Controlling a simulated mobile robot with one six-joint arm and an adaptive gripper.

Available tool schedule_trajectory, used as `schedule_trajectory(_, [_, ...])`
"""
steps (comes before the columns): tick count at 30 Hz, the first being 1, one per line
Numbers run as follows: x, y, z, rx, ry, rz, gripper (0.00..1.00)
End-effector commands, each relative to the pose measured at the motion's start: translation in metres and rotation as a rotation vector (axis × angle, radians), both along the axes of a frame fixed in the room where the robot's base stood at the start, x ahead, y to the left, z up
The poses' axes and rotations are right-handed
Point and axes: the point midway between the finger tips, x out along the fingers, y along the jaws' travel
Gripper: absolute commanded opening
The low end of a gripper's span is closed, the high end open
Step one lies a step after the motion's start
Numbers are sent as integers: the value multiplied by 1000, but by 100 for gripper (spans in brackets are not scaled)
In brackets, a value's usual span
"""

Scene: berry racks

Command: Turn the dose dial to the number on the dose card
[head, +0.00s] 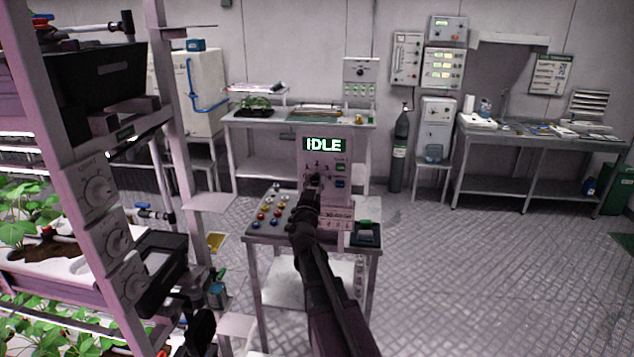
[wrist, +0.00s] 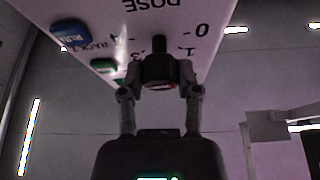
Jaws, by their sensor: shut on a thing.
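The dose dial (wrist: 159,68) is a dark knob on a pale panel, seen upside down in the wrist view under the word DOSE. Digits surround it, with 0 and 1 legible at right and others partly hidden. My gripper (wrist: 160,90) is shut on the dial, one finger on each side. In the head view my gripper (head: 314,188) covers most of the dial on the dosing unit (head: 343,165), whose display (head: 323,145) reads IDLE. A pale label (head: 337,217) hangs low on the unit; its writing is too small to read.
A blue button (wrist: 70,35) and a green button (wrist: 103,65) sit beside the dial. The cart (head: 262,238) carries several coloured caps and a dark tray (head: 366,234). A plant rack (head: 100,215) stands close at left; open floor (head: 480,270) lies right.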

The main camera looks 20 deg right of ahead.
Motion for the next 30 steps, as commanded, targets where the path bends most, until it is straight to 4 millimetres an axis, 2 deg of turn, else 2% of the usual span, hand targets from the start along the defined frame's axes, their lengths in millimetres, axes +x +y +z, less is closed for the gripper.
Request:
schedule_trajectory(8, [-2,1,0,112,-76,1,0])
schedule_trajectory(30, [-3,1,1,607,-412,-3,0])
